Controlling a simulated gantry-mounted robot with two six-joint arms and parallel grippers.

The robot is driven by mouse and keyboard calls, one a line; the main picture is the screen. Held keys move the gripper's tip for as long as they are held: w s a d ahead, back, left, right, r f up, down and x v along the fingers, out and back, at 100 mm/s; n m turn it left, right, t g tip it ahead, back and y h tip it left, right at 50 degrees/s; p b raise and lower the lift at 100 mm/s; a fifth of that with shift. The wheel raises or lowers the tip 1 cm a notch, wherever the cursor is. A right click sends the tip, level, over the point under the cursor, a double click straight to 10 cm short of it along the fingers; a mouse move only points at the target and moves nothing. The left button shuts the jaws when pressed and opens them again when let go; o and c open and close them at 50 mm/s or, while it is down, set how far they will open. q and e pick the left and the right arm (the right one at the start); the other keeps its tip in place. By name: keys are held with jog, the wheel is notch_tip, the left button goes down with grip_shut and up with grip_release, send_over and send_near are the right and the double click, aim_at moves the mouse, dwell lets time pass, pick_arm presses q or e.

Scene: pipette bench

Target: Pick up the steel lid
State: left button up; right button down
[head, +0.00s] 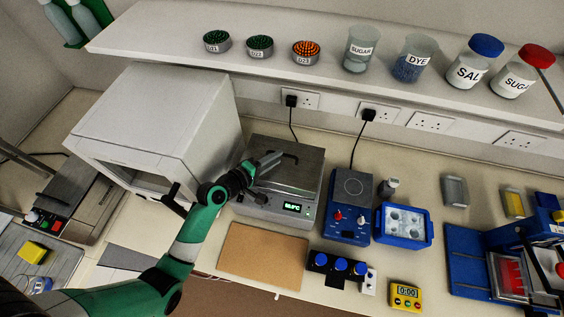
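The steel lid (304,170) is a flat grey plate lying on top of a bath-like device with a lit green display (291,207). A dark handle (291,155) shows on the lid. My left gripper (276,160) reaches over the lid from the left, its fingertips at or very near the handle. Whether the fingers touch the handle or are closed around it is too small to tell. The gripper and wrist hide the left part of the lid. My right gripper is not in view.
A white box-shaped appliance (155,115) stands close on the left of the device. A hotplate stirrer (352,190) and a blue rack (404,241) stand to the right. A brown board (262,256) lies in front. A shelf (190,40) with jars and dishes hangs above.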

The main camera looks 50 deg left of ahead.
pick_arm(q)
jog(key=x, duration=0.4)
jog(key=shift+s, duration=0.1)
grip_shut()
jog(key=shift+a, duration=0.1)
dwell(1.1)
